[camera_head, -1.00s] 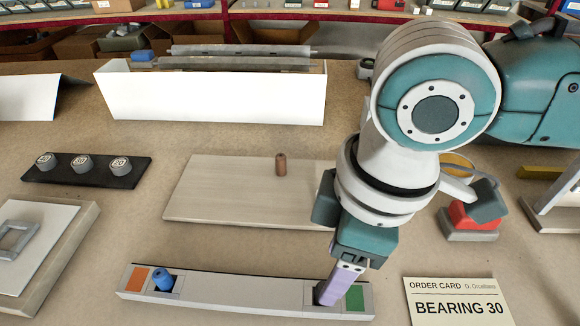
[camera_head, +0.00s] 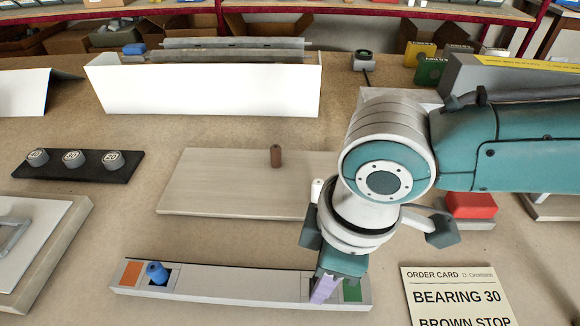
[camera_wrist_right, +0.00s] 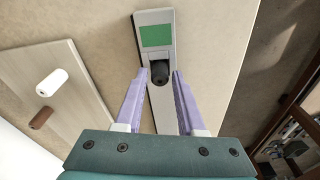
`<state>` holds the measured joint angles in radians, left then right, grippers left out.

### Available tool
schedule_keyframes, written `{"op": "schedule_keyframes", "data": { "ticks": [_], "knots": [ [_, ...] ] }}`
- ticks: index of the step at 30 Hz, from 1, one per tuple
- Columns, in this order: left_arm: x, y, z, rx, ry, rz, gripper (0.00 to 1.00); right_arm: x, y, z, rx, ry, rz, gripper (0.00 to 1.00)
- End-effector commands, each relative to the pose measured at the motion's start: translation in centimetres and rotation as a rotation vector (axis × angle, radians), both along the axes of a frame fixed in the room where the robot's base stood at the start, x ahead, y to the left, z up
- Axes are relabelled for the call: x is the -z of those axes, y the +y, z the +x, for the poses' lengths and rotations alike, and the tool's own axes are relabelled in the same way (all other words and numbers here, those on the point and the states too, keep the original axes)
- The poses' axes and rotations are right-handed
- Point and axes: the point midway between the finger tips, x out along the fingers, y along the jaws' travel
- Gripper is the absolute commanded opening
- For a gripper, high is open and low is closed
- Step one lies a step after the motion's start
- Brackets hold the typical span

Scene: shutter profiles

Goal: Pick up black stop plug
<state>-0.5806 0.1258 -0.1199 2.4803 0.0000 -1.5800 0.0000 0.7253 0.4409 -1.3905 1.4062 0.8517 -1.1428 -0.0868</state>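The black stop plug (camera_wrist_right: 159,72) stands in the pocket beside the green patch (camera_wrist_right: 156,36) of the long grey holder (camera_head: 235,284). In the head view my right gripper hides it. My right gripper (camera_head: 322,296) points down at the holder's right end. In the right wrist view its lavender fingers (camera_wrist_right: 158,75) are open, one on each side of the holder, with the black plug between the tips. I cannot tell whether they touch it. A blue plug (camera_head: 157,272) sits in the left pocket beside an orange patch (camera_head: 132,273). My left gripper is not in view.
A pale board (camera_head: 215,182) carries a brown plug (camera_head: 276,155) and a white plug (camera_wrist_right: 52,82). A black strip with numbered knobs (camera_head: 73,160) lies left. An order card (camera_head: 455,290) reads "BEARING 30" and "BROWN STOP". Bare table lies between board and holder.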

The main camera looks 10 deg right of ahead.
Motion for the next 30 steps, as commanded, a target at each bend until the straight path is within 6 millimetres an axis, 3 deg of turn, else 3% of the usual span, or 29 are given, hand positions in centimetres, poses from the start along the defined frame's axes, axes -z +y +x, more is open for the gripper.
{"op": "schedule_keyframes", "data": {
  "ticks": [1, 10, 24, 30],
  "knots": [
    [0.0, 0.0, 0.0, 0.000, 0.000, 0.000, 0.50, 0.0, 0.0, 0.0, 0.000, 0.000, 0.000, 0.32],
    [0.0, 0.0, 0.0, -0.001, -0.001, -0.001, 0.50, 0.0, 0.0, 0.0, 0.000, 0.000, 0.000, 0.00],
    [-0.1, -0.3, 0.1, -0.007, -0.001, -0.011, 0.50, -0.1, 0.0, 0.0, 0.000, 0.000, 0.000, 0.00],
    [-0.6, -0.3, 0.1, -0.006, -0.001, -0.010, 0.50, -1.8, 0.0, 0.0, -0.001, -0.001, 0.002, 0.00]
  ]
}}
